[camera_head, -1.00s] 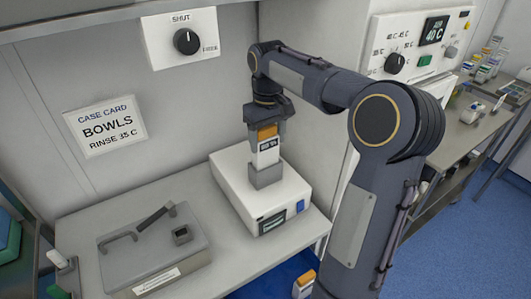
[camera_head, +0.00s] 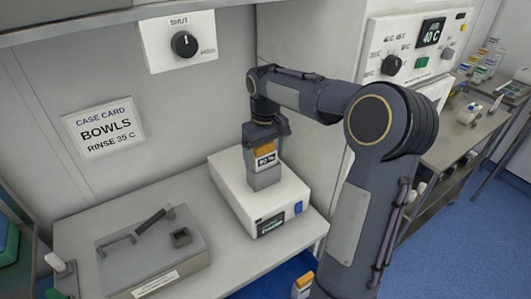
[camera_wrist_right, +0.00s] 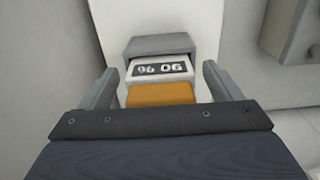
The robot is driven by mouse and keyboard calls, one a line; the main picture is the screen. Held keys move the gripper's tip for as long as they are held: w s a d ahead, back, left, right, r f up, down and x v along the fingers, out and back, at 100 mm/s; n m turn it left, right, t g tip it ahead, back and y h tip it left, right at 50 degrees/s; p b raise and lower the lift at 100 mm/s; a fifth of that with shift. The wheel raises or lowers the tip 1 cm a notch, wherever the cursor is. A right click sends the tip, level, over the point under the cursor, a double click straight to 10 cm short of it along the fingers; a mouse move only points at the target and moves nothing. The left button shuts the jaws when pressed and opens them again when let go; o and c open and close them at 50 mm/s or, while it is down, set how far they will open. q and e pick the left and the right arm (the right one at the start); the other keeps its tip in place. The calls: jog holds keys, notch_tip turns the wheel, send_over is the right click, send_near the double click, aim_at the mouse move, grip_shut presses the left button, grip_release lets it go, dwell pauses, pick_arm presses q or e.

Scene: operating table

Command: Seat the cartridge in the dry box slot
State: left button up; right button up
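The cartridge (camera_head: 265,155), with an orange top and a white face reading about 90 %, stands upright in the grey slot (camera_head: 264,180) on top of a white box (camera_head: 232,183). Its lower part is hidden inside the slot. It also shows in the right wrist view (camera_wrist_right: 161,73). My right gripper (camera_head: 264,140) is directly above the cartridge, pointing down. In the wrist view its fingers stand on either side of the cartridge with a narrow gap at each side, so it looks open. My left gripper is not in view.
A grey case (camera_head: 155,250) with a handle and a small square socket sits to the left on the counter (camera_head: 85,215). A second orange-topped item (camera_head: 303,283) is at the bottom edge. A case card (camera_head: 105,127) and a knob panel (camera_head: 181,42) are on the wall.

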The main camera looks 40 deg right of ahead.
notch_tip(320, 180, up, 7)
jog(key=shift+r, duration=0.2)
jog(key=shift+s+r, duration=0.1)
jog(key=shift+r, duration=0.15)
jog(key=s+a+f+t+y, duration=0.2)
jog(key=s+a+f, duration=0.2)
jog(key=s+a, duration=0.5)
jog(key=s+a+f+t+y, duration=0.1)
jog(key=s+a+f+t, duration=0.2)
jog(key=s+a, duration=0.6)
jog(key=s+f, duration=0.2)
jog(key=s, duration=0.1)
jog(key=shift+s+f+m+t+y, duration=0.2)
jog(key=shift+m+t+y, duration=0.1)
jog(key=shift+y, duration=0.1)
